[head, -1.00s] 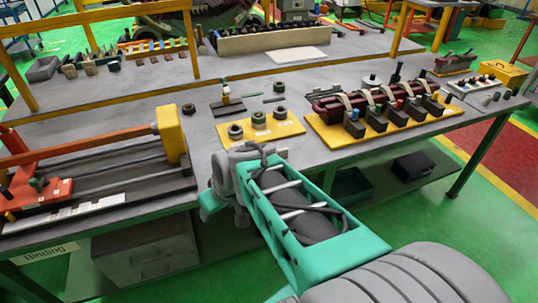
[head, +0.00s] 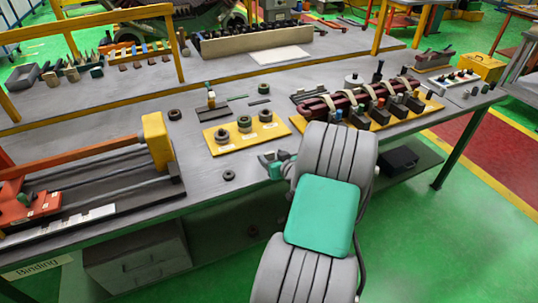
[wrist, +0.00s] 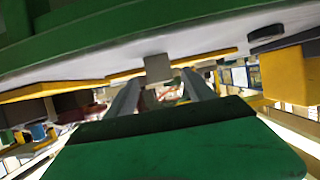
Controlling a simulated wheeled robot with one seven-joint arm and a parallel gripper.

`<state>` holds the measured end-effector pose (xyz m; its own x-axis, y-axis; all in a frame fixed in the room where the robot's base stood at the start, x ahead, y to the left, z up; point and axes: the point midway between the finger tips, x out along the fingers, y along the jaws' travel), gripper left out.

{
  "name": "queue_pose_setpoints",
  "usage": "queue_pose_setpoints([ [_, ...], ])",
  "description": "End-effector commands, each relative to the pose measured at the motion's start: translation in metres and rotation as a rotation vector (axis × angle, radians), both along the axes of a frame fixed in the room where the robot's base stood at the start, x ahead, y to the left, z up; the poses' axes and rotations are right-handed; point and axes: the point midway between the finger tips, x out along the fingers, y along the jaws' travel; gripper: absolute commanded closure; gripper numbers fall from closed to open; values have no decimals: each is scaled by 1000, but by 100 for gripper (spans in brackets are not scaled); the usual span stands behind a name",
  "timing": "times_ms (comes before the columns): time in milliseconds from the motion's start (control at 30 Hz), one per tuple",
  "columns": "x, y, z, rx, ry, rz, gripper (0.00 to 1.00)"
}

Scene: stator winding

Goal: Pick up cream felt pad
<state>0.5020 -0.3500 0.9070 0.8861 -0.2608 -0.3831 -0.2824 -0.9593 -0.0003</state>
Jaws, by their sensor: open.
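A thin pale, off-white flat sheet (head: 280,54) lies on the back part of the bench in the head view, in front of a long cream rack. It is the only flat pad-like thing that I make out, and I cannot tell if it is felt. My gripper (head: 270,160) is at the bench's front edge, to the right of a dark ring, well apart from the sheet. It is open with nothing seen in it. In the wrist view my gripper (wrist: 162,90) shows two grey fingers apart, and I see no pad between them.
A yellow board (head: 217,147) with several rings lies just behind my gripper. A loose dark ring (head: 229,175) lies near the front edge. A yellow fixture board (head: 300,122) with a dark red part stands right. An orange and yellow binding machine (head: 157,140) stands left.

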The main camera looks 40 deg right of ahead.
Motion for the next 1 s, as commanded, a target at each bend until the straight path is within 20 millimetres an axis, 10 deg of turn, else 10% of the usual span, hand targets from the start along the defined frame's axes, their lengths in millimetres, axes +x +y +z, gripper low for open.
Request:
queue_pose_setpoints([
  [267, 6, -2, -3, -1, -1, -1, 38],
  [1000, 6, -2, -3, 0, 0, 0, 99],
])
